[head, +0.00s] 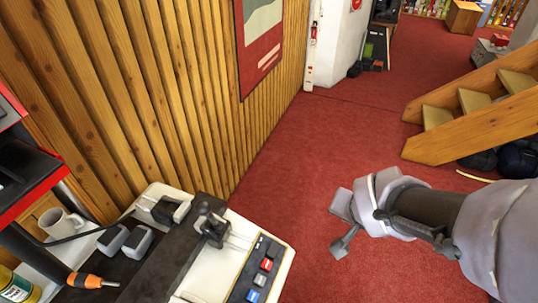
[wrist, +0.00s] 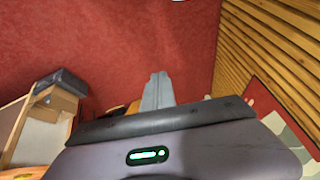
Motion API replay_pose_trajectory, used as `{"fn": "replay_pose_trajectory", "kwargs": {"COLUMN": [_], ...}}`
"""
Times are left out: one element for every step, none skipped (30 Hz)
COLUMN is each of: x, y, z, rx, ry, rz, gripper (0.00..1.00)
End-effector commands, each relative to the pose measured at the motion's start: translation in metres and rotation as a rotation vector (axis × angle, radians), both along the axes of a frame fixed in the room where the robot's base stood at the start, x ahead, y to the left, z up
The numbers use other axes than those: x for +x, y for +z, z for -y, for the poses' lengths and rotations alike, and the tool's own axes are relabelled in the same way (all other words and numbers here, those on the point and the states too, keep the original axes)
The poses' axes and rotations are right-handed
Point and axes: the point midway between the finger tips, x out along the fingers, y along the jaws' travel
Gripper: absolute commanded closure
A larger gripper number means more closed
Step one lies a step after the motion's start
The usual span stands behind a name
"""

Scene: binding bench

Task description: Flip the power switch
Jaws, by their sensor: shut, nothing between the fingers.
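A pale machine on the bench has a dark control panel (head: 247,283) at the bottom of the head view. I cannot tell which is the power switch. My gripper (head: 341,206) is over the red floor, to the right of the machine and apart from it. In the wrist view its grey fingers (wrist: 157,92) are together and empty. No switch shows in the wrist view.
Left of the panel are a mug (head: 62,223) and an orange-handled tool (head: 92,281). A wooden slat wall (head: 150,90) runs behind the bench. Wooden stairs (head: 475,110) stand at right. Carpet between wall and stairs is clear.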

Motion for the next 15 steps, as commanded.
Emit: {"fn": "replay_pose_trajectory", "kwargs": {"x": [0.009,0.016,0.023,0.026,0.028,0.028,0.027,0.024,0.020,0.016,0.012,0.008,0.006,0.004,0.002], "y": [0.002,-0.003,-0.011,-0.018,-0.025,-0.036,-0.044,-0.051,-0.060,-0.066,-0.071,-0.076,-0.079,-0.082,-0.084], "z": [-0.003,-0.006,-0.013,-0.019,-0.027,-0.038,-0.047,-0.055,-0.066,-0.073,-0.079,-0.085,-0.089,-0.092,-0.095], "rx": [0.003,0.011,0.031,0.052,0.077,0.116,0.149,0.182,0.222,0.252,0.277,0.305,0.321,0.333,0.344], "ry": [0.016,0.027,0.045,0.061,0.077,0.098,0.112,0.125,0.139,0.147,0.155,0.160,0.164,0.166,0.168], "rz": [-0.016,-0.020,-0.025,-0.033,-0.044,-0.061,-0.077,-0.093,-0.114,-0.129,-0.142,-0.158,-0.167,-0.174,-0.178], "gripper": [1.00,1.00,1.00,1.00,1.00,1.00,1.00,1.00,1.00,1.00,1.00,1.00,1.00,1.00,1.00]}}
